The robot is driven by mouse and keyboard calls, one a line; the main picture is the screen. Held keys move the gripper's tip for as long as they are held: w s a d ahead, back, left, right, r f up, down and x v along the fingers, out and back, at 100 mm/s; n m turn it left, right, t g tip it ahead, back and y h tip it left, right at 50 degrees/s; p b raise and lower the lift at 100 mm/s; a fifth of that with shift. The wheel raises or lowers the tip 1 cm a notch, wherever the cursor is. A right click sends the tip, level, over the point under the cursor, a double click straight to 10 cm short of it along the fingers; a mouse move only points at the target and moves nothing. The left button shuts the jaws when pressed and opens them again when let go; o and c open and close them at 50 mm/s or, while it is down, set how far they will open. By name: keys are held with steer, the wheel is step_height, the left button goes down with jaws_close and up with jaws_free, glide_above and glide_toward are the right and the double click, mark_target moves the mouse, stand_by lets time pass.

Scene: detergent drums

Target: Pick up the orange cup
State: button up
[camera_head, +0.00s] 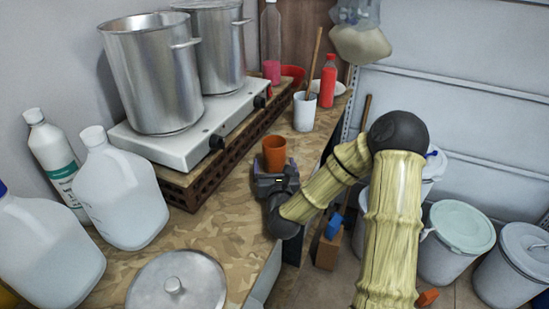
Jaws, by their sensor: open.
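The orange cup (274,151) stands upright on the chipboard worktop, to the right of the hot plate. My gripper (276,172) is right at the cup, on its near side, with my arm reaching in from the right. The gripper is open, and its dark jaws cover the lower part of the cup. Whether the jaws touch the cup is too small to tell.
Two steel pots (152,75) stand on a white hot plate (185,140). Behind the cup are a white mug (304,112) with a wooden stick and a red bottle (328,82). White jugs (120,195) stand at left, a steel lid (177,285) in front. Lidded drums (455,245) stand at right.

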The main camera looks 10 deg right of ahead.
mark_target(274, 146)
steer(key=shift+w+d+p, duration=0.15)
steer(key=shift+w, duration=0.8)
steer(key=shift+w+d+p, duration=0.2)
steer(key=shift+w, duration=0.8)
steer(key=shift+w+d+p, duration=0.15)
steer(key=shift+w, duration=0.8)
steer(key=shift+c, duration=0.3)
steer(key=c, duration=1)
